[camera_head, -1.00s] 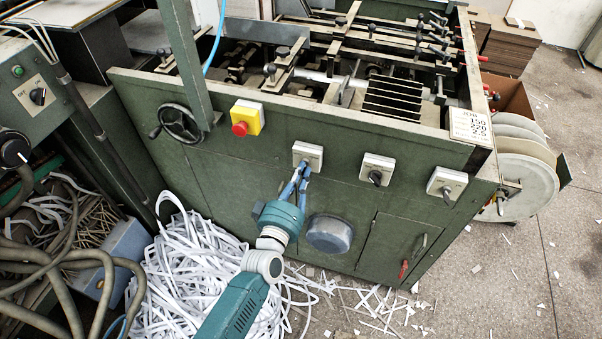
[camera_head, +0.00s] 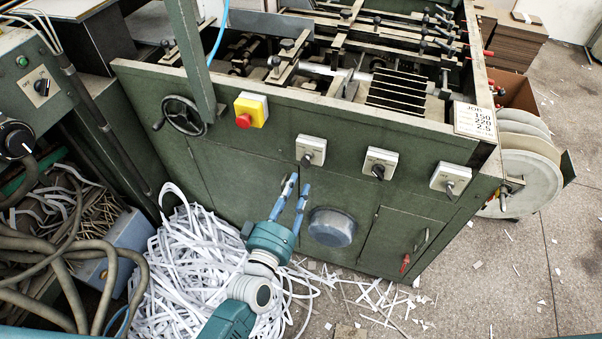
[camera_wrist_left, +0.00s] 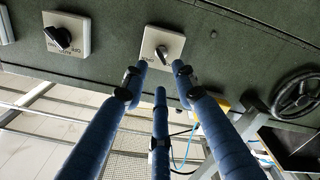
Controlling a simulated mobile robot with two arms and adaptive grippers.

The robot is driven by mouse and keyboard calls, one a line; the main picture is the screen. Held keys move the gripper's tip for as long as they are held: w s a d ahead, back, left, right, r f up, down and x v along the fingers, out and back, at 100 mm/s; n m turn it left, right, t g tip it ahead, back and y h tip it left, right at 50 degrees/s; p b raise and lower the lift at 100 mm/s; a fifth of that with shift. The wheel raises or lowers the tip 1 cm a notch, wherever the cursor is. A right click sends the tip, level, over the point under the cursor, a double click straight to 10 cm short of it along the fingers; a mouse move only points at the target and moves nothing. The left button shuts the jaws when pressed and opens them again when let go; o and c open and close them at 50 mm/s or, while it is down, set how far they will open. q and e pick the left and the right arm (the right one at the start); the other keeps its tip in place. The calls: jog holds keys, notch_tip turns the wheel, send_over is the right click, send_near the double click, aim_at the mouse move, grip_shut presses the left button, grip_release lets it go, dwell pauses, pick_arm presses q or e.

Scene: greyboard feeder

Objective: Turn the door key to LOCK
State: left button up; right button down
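Three white switch plates sit on the green machine front. The left switch (camera_head: 311,151) has a dark knob, the middle switch (camera_head: 379,163) a black one, and the right switch (camera_head: 450,179) a grey, key-like handle. I cannot read which is the door key. My left gripper (camera_head: 298,184) is open and empty, just below and in front of the left switch. In the wrist view, the open blue fingers of the gripper (camera_wrist_left: 158,76) point at the left switch (camera_wrist_left: 163,45), apart from it. The middle switch (camera_wrist_left: 66,36) shows to its left. My right gripper is out of view.
A yellow box with a red button (camera_head: 250,109) and a handwheel (camera_head: 183,118) lie left of the switches. A round metal cup (camera_head: 333,227) and a small door (camera_head: 396,240) are below. White paper strips (camera_head: 190,260) heap on the floor.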

pick_arm(q)
jog(key=v, duration=0.4)
jog(key=shift+s, duration=0.15)
dwell(0.4)
jog(key=s+a+f+m+g+y, duration=0.1)
jog(key=s+a+f+m+g, duration=0.2)
jog(key=f, duration=0.8)
jog(key=s+a+f+g+y, duration=0.1)
jog(key=s+a+f+g, duration=0.1)
jog(key=s+f, duration=0.6)
jog(key=s+a+f+m+g, duration=0.2)
jog(key=a+f+g, duration=0.1)
jog(key=f, duration=1)
jog(key=s+a+f+m+g+y, duration=0.1)
jog(key=s+a+f, duration=0.3)
jog(key=s, duration=0.5)
jog(key=s+a+f+m+g+y, duration=0.1)
jog(key=s+a+f+g, duration=0.3)
jog(key=s+f, duration=0.3)
jog(key=s+a+f+m+g+y, duration=0.1)
jog(key=s+a+f+g, duration=0.2)
jog(key=s, duration=0.9)
notch_tip(320, 180, down, 2)
jog(key=shift+s+a+f+y, duration=0.2)
jog(key=shift+a+y, duration=0.1)
jog(key=shift+a, duration=0.2)
